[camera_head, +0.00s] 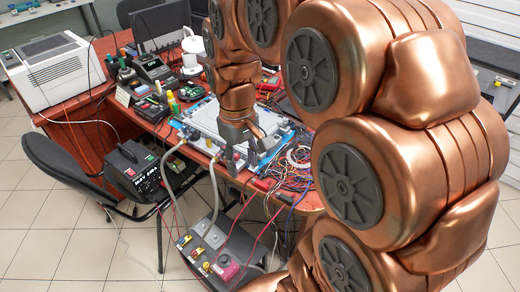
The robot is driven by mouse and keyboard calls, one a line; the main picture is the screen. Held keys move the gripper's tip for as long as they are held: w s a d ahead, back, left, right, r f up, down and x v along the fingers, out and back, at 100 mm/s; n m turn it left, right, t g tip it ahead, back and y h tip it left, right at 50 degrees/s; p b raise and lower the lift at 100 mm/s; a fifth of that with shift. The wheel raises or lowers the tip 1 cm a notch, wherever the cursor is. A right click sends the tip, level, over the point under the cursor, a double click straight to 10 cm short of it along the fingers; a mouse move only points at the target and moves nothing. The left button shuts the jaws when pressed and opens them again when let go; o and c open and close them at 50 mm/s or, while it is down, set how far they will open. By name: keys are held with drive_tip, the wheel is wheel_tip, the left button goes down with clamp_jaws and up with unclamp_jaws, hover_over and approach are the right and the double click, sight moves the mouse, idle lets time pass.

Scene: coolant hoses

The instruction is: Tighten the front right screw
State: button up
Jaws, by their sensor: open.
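My gripper (243,165) hangs at the end of my copper-coloured arm and points down. It is open, with its fingers over the front right part of a flat grey-white device with blue edges (203,122) on the red table. I see nothing held between the fingers. The front right screw cannot be made out; the gripper covers part of that corner. Two pale hoses run from the device's front edge; the left one (170,160) and the right one (214,185) hang toward a grey unit below. Whether the fingers touch the device cannot be told.
The grey unit (217,238) with coloured fittings stands low in front of the table. Loose wires (290,172) crowd the table's right side. A black power supply (135,170) and a chair (62,165) stand left. A white printer-like box (55,70) sits at the back left.

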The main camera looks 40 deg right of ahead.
drive_tip(key=shift+t, duration=0.5)
drive_tip(key=w+d+f+b, duration=0.1)
drive_tip(key=w+d+f, duration=0.1)
drive_tip(key=w+d, duration=0.3)
drive_tip(key=w+d+f+b, duration=0.2)
drive_tip(key=w+d, duration=0.2)
drive_tip(key=d, duration=0.1)
drive_tip(key=w+d+f+b, duration=0.2)
drive_tip(key=w+d, duration=0.3)
drive_tip(key=shift+w+d+f, duration=0.15)
drive_tip(key=shift+w+f, duration=0.15)
drive_tip(key=shift+f, duration=3.85)
drive_tip(key=shift+c, duration=0.2)
